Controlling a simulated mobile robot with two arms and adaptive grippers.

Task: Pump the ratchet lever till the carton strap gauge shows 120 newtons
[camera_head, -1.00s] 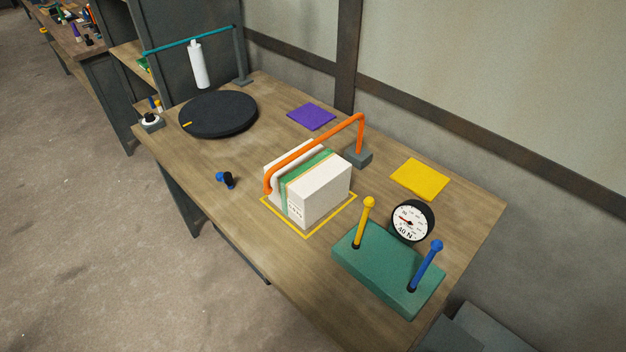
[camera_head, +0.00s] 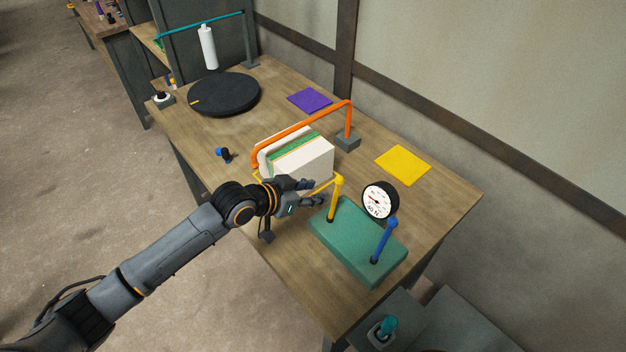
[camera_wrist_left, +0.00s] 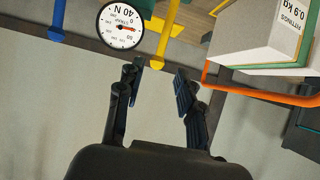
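The green ratchet block (camera_head: 350,243) stands on the bench with a yellow lever (camera_head: 334,202) and a blue lever (camera_head: 385,240). The round gauge (camera_head: 380,201) behind it reads 40 N; it also shows upside down in the left wrist view (camera_wrist_left: 119,26). The white carton (camera_head: 308,160) with its green strap (camera_head: 291,152) stands under the orange bar. My left gripper (camera_head: 318,192) is open and empty, just left of the yellow lever. In the wrist view the yellow lever (camera_wrist_left: 165,40) lies beyond the open fingers (camera_wrist_left: 160,78), apparently untouched. My right gripper is not in view.
An orange bar (camera_head: 305,125) arches over the carton. A black turntable (camera_head: 223,94), a purple pad (camera_head: 310,100) and a yellow pad (camera_head: 403,165) lie farther back. A small blue and black knob (camera_head: 224,154) sits near the left edge. A wall runs behind the bench.

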